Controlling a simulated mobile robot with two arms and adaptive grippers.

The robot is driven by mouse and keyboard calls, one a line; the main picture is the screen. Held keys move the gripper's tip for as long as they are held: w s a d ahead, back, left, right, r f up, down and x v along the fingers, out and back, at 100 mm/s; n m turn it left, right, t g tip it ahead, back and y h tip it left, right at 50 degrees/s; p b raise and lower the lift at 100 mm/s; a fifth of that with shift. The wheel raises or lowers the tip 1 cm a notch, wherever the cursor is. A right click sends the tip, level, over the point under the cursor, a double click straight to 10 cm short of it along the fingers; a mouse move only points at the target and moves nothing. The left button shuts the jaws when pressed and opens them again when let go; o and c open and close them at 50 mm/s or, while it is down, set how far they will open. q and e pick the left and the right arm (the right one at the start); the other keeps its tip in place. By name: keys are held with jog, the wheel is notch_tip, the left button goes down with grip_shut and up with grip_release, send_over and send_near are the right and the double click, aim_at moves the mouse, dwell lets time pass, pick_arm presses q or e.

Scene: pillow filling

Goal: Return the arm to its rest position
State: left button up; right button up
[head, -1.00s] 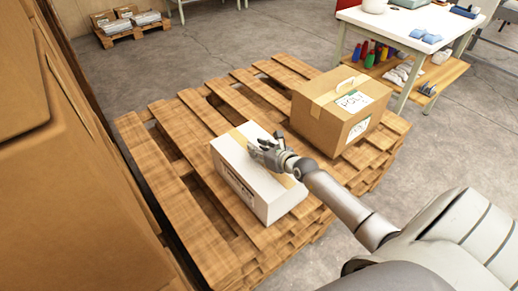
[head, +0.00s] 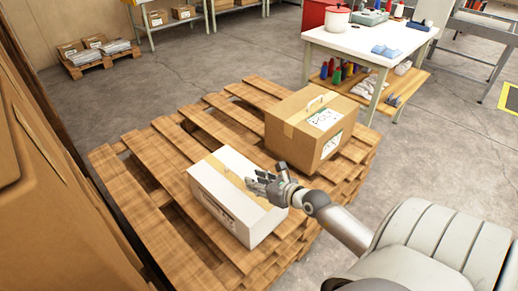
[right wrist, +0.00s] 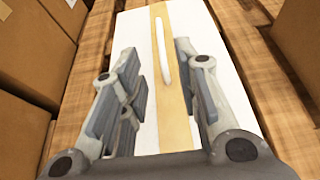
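My right gripper (head: 262,184) is above the right part of the white box (head: 222,190) on the pallet. In the right wrist view the right gripper (right wrist: 160,85) has its two fingers spread apart, with nothing between them. The white box (right wrist: 145,38), with a tan tape strip and a white handle on top, lies beyond the fingers. My right arm comes in from the lower right of the head view. My left gripper is not in view.
A wooden pallet (head: 183,142) carries the white box and a brown carton (head: 308,135) beside it. Stacked cartons (head: 40,180) stand close on the left. Concrete floor lies between.

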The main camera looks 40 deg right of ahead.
jog(key=shift+s+r, duration=0.15)
jog(key=shift+s, duration=0.15)
dwell(0.4)
